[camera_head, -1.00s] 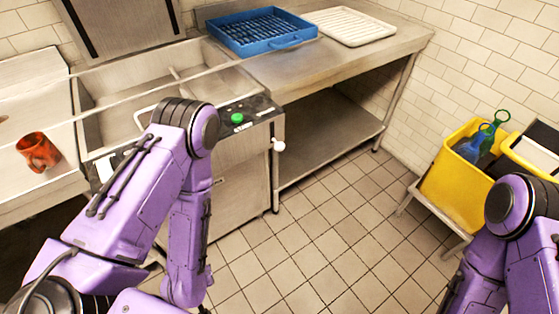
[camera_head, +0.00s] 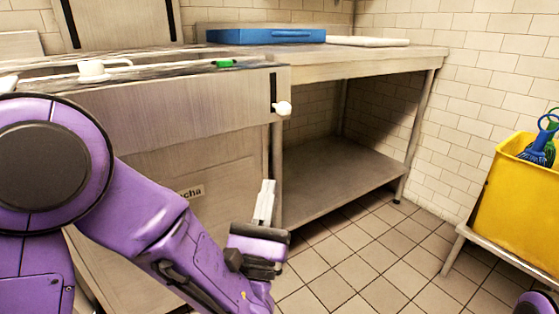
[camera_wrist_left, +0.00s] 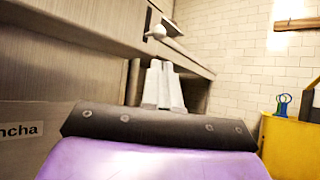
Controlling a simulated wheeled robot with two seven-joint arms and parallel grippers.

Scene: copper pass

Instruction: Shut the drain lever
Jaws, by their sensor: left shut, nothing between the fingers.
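The drain lever appears as a white knob (camera_head: 283,108) beside a dark upright slot at the right end of the steel unit's front panel. The knob also shows in the left wrist view (camera_wrist_left: 156,32), above and beyond the fingertips. My left gripper (camera_head: 266,190) is below the knob in the head view, apart from it, with its pale fingers pointing up. In the left wrist view its fingers (camera_wrist_left: 162,86) are together with nothing between them. My right gripper is out of view; only a bit of that arm shows at the lower right.
The steel unit (camera_head: 170,112) has a front door below the panel. A steel table (camera_head: 350,62) with a low shelf (camera_head: 330,180) adjoins it, carrying a blue tray (camera_head: 265,36). A yellow bin (camera_head: 515,195) stands at right. Tiled floor between is clear.

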